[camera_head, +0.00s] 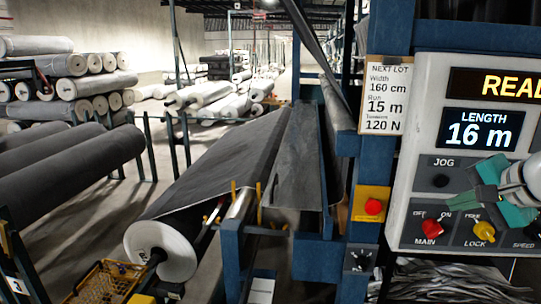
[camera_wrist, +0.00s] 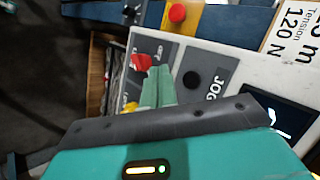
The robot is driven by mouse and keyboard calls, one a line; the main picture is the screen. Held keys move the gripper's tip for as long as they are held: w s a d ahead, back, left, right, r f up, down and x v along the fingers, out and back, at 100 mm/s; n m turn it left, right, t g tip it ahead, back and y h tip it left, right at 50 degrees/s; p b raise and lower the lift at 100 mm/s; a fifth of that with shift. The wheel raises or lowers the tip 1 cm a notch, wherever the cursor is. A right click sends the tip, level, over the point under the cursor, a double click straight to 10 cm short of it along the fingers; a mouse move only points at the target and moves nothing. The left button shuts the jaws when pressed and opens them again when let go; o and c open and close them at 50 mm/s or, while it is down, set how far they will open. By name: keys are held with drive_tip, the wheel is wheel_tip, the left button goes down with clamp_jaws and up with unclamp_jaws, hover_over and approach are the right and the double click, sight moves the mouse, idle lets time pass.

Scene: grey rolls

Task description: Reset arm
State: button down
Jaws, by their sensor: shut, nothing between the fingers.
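My gripper (camera_head: 466,196) is shut and empty in front of the control panel (camera_head: 412,150), just right of the black JOG button (camera_head: 440,181). In the wrist view its green fingertips (camera_wrist: 158,84) are together, beside the JOG button (camera_wrist: 191,79) and near the red MAIN switch (camera_wrist: 141,63). In the head view the red MAIN switch (camera_head: 430,229) appears tilted up-left, toward the OFF label. The yellow LOCK knob (camera_head: 483,229) is below my gripper. I cannot tell whether the fingers touch the panel.
A red button on a yellow box (camera_head: 373,207) sits left of the panel on a blue frame. The display (camera_head: 482,129) reads LENGTH 16 m. A lot card (camera_head: 385,95) asks for 15 m. Grey rolls (camera_head: 70,180) and a machine with fabric (camera_head: 220,160) fill the left.

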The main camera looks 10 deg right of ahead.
drive_tip(key=s+a+f+n+g, duration=0.2)
drive_tip(key=s+a+f+n, duration=0.2)
drive_tip(key=a, duration=0.9)
drive_tip(key=s+a+f+n+g+h, duration=0.1)
drive_tip(key=s+a+f+n, duration=0.3)
drive_tip(key=a+f+n, duration=0.6)
drive_tip(key=a+f+g, duration=0.1)
drive_tip(key=a+f, duration=0.2)
drive_tip(key=f, duration=0.1)
drive_tip(key=shift+s+f, duration=0.2)
drive_tip(key=shift+s, duration=0.15)
idle(0.5)
